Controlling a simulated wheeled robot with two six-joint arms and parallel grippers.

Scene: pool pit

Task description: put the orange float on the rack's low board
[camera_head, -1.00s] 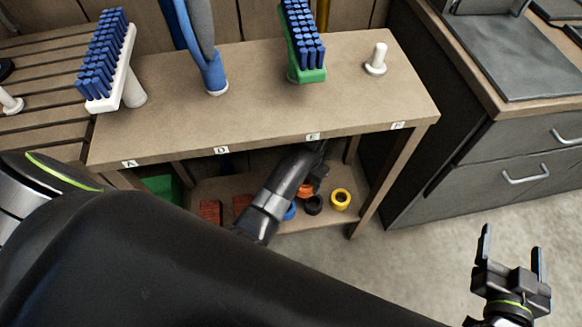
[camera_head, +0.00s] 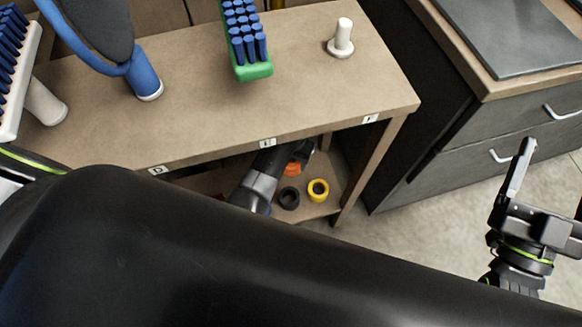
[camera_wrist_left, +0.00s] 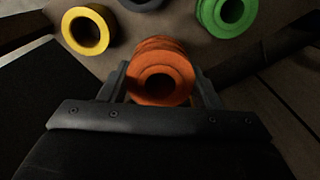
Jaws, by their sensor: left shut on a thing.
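The orange float (camera_head: 293,169), a thick ring, is under the rack's top, just over or on the low board (camera_head: 327,207); I cannot tell if it touches. My left gripper (camera_head: 300,154) reaches under the top and is shut on it. In the left wrist view the orange float (camera_wrist_left: 160,75) sits between the two fingers of my left gripper (camera_wrist_left: 160,88), its hole facing the camera. My right gripper (camera_head: 550,190) is open and empty at the right, over the floor.
A black float (camera_head: 289,198) and a yellow float (camera_head: 318,190) lie on the low board. A green float (camera_wrist_left: 225,14) shows in the left wrist view. Brushes and a white peg (camera_head: 341,38) stand on the top. A dark cabinet (camera_head: 480,130) is at the right.

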